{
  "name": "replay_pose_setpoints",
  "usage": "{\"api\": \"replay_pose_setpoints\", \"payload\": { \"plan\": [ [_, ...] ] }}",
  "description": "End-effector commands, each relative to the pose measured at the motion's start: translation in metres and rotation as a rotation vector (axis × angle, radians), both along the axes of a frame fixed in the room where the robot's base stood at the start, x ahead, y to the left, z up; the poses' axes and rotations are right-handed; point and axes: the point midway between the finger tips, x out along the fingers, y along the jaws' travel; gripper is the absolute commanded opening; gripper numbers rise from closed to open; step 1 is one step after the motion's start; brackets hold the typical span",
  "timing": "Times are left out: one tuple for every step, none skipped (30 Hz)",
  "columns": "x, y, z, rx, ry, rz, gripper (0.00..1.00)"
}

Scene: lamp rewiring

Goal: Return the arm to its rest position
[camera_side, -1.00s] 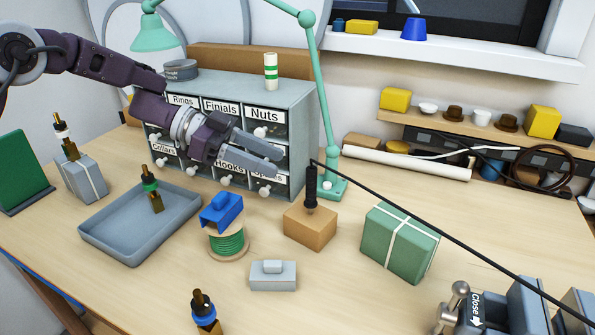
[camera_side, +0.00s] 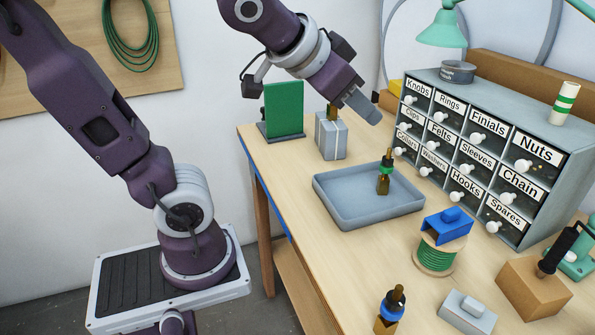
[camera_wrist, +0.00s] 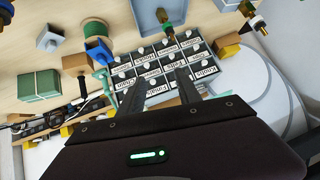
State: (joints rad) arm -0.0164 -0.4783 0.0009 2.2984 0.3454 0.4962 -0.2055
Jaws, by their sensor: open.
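My gripper (camera_side: 362,106) is in the air over the far left part of the bench, near the grey box with a pale band (camera_side: 330,138). Its fingers point down and to the right, apart from the drawer cabinet (camera_side: 487,150). In the wrist view, my gripper (camera_wrist: 158,90) shows two separated fingers with nothing held between them; the labelled drawer fronts show beyond. My arm is raised, bent over from its base at the left of the side view. The upper middle of the arm is cut off by the top edge.
A grey tray (camera_side: 345,207) holds a brass-and-black fitting with a green band (camera_side: 385,174). A green panel (camera_side: 284,108) stands at the bench's left end. A green wire spool (camera_side: 436,257), tan block (camera_side: 533,286) and mint lamp (camera_side: 443,30) are farther right.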

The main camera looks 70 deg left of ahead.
Motion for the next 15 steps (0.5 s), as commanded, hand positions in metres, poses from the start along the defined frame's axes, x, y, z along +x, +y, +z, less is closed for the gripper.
{"api": "replay_pose_setpoints", "payload": {
  "plan": [
    [-0.040,-0.008,-0.019,-0.047,0.088,0.010,0.41],
    [-0.062,-0.015,-0.031,-0.077,0.146,0.009,0.41],
    [-0.086,-0.023,-0.044,-0.111,0.210,-0.001,0.41],
    [-0.101,-0.029,-0.052,-0.133,0.250,-0.009,0.41],
    [-0.113,-0.034,-0.058,-0.152,0.281,-0.018,0.41],
    [-0.125,-0.040,-0.064,-0.171,0.314,-0.029,0.41],
    [-0.131,-0.043,-0.066,-0.182,0.330,-0.034,0.41],
    [-0.136,-0.045,-0.068,-0.189,0.341,-0.039,0.41],
    [-0.138,-0.046,-0.070,-0.193,0.350,-0.042,0.41],
    [-0.139,-0.047,-0.070,-0.195,0.352,-0.043,0.41],
    [-0.139,-0.047,-0.070,-0.195,0.353,-0.043,0.41],
    [-0.138,-0.047,-0.070,-0.194,0.352,-0.042,0.41],
    [-0.138,-0.047,-0.070,-0.194,0.352,-0.042,0.41],
    [-0.138,-0.046,-0.070,-0.194,0.351,-0.041,0.41],
    [-0.138,-0.046,-0.070,-0.194,0.350,-0.041,0.41]
  ]
}}
